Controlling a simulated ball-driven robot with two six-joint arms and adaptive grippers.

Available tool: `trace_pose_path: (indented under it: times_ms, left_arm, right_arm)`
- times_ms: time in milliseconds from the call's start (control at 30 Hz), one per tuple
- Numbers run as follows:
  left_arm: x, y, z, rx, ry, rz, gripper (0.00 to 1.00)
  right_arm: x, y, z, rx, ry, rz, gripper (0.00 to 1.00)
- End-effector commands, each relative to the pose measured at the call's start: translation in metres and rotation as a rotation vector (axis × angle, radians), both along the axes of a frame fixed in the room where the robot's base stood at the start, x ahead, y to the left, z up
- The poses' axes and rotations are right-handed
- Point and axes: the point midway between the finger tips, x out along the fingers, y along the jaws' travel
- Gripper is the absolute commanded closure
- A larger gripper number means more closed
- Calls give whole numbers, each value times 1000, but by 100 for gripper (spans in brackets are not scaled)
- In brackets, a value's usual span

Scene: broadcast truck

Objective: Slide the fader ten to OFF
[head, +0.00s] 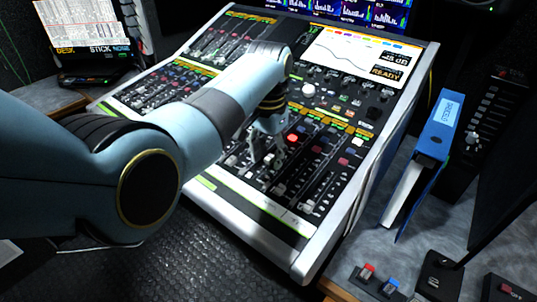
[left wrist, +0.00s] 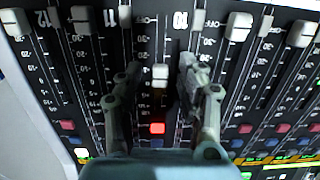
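Fader ten (left wrist: 160,75) has a pale grey cap on a dark slot in the left wrist view, beside the printed "10" (left wrist: 180,20). Its OFF mark (left wrist: 147,20) is near the top of that view, and the cap stands some way below it. My left gripper (left wrist: 160,75) is open, with one finger on each side of the cap and gaps visible on both sides. In the head view my left gripper (head: 264,158) points down at the console's fader bank, and its arm hides part of the panel. My right gripper is not in view.
The console (head: 250,212) has several neighbouring faders, including eleven (left wrist: 82,20). A lit red button (left wrist: 157,128) lies in line with fader ten. A blue binder (head: 436,135) stands on the right desk, near red and blue buttons (head: 377,278).

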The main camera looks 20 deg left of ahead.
Motion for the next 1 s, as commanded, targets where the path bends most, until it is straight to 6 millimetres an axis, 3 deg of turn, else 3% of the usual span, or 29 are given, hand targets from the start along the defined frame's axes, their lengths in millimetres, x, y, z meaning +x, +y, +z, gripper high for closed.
trace_pose_path:
  times_ms: [233,533,867,1000]
  left_arm:
    - [0,0,0,0,-1,0,63]
    - [0,0,0,0,0,0,100]
    - [0,0,0,0,0,0,100]
    - [-4,2,2,1,2,1,100]
  right_arm:
    - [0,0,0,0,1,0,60]
    - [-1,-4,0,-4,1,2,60]
    - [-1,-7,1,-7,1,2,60]
    - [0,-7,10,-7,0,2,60]
